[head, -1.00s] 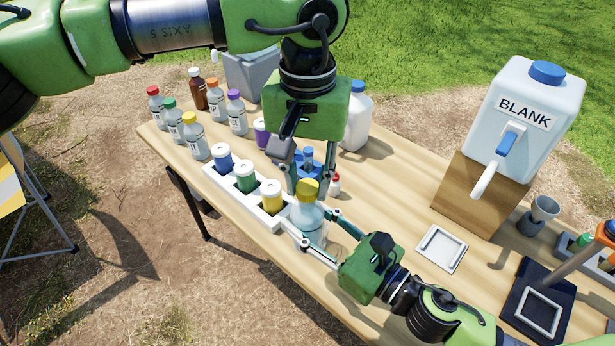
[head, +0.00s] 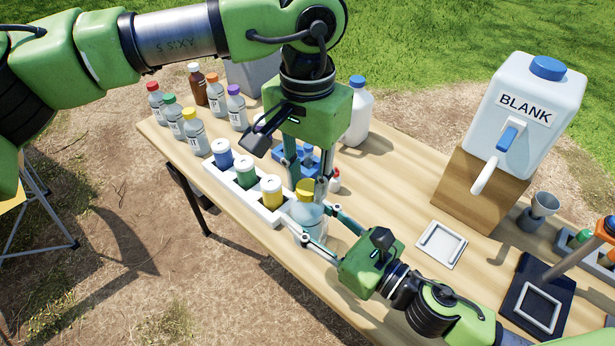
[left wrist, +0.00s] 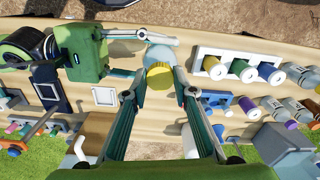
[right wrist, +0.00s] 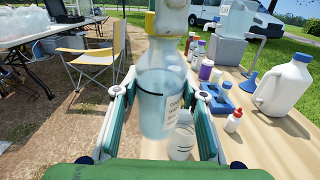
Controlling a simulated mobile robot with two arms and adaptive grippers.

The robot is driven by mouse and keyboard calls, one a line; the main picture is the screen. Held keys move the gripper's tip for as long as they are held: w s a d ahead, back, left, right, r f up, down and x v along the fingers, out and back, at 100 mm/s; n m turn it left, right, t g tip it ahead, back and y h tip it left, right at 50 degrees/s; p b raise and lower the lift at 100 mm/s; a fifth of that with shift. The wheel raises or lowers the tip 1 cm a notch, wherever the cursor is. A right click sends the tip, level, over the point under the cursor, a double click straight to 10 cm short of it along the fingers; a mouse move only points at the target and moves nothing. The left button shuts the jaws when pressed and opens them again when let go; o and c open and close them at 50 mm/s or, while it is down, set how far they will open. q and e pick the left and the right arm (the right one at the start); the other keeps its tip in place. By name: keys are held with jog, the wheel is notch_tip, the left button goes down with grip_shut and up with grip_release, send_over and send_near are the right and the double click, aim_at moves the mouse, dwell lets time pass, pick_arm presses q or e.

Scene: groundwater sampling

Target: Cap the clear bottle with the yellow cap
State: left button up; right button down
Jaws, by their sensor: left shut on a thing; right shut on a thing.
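The clear bottle (head: 309,217) stands upright near the table's front edge, between the fingers of my right gripper (head: 322,228). The right wrist view shows both fingers closed on the sides of the bottle (right wrist: 160,95). The yellow cap (head: 305,189) is at the top of the bottle's neck. My left gripper (head: 308,188) reaches down from above and is shut on the cap; the left wrist view shows the cap (left wrist: 159,76) between its fingertips. I cannot tell how far the cap is seated on the neck.
Several capped sample bottles (head: 196,132) are farther left. A small red-capped bottle (head: 335,181) and a blue rack (head: 311,160) are behind. A white tray (head: 440,245) lies to the right.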

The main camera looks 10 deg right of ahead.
pick_arm(q)
jog(key=m, duration=0.6)
jog(key=o, duration=0.7)
jog(key=shift+r, duration=0.1)
jog(key=shift+r, duration=2.2)
jog(key=shift+c, duration=0.5)
